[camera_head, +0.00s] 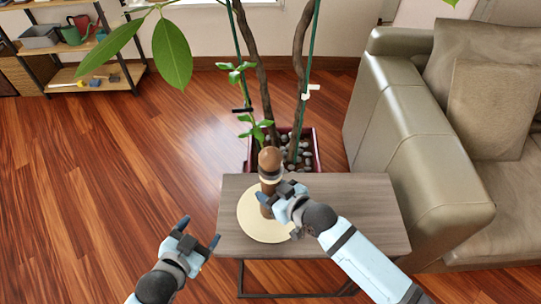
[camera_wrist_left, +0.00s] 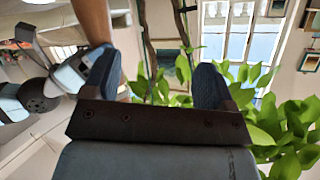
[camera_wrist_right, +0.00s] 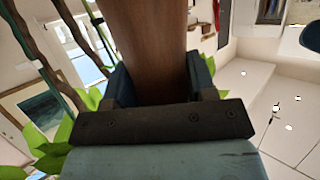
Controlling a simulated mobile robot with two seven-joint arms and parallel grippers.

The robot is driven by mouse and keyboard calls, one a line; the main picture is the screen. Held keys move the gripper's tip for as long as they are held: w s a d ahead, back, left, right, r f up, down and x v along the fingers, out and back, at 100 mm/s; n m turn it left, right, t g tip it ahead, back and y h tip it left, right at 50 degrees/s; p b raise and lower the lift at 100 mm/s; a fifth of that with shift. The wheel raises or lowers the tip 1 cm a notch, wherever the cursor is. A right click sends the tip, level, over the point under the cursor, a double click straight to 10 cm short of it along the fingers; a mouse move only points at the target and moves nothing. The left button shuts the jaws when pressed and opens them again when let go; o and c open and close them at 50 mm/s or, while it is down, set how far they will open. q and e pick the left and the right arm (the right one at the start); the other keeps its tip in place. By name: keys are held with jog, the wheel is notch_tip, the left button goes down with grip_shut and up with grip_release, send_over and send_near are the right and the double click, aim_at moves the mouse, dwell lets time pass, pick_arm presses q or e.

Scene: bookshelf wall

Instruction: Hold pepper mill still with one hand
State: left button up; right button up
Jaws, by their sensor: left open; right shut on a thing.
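The brown wooden pepper mill (camera_head: 269,161) stands upright on a round pale mat (camera_head: 258,226) on a small side table. My right gripper (camera_head: 278,200) is shut around the mill's lower body. In the right wrist view the mill's brown body (camera_wrist_right: 150,45) fills the space between the fingers. My left gripper (camera_head: 196,235) is open and empty, to the left of the table and apart from the mill. The left wrist view shows the open fingers (camera_wrist_left: 158,85) with nothing between them, and part of the mill (camera_wrist_left: 93,20) beyond at the upper left.
The grey-brown side table (camera_head: 355,205) has bare room on its right. A potted plant (camera_head: 307,150) with tall stems stands right behind it. A leather sofa (camera_head: 415,130) is close on the right. Open wooden floor (camera_head: 110,190) lies to the left, with a shelf (camera_head: 100,75) far back.

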pick_arm(q)
jog(key=w+d+r+m+t+h, duration=0.3)
jog(key=w+r+m+h, duration=0.35)
jog(key=m, duration=0.65)
jog(key=m+g+h, duration=0.7)
jog(key=m+g, duration=0.5)
jog(key=m, duration=1.9)
send_near(271, 157)
jog(key=shift+y, duration=0.25)
jog(key=x, duration=0.3)
jog(key=f+x, duration=0.1)
jog(key=x, duration=0.3)
jog(key=w+x, duration=0.1)
jog(key=x, duration=0.2)
jog(key=shift+w+f, duration=0.1)
jog(key=shift+f, duration=0.1)
jog(key=shift+c, duration=0.3)
jog(key=c, duration=0.8)
jog(key=shift+m+g, duration=0.3)
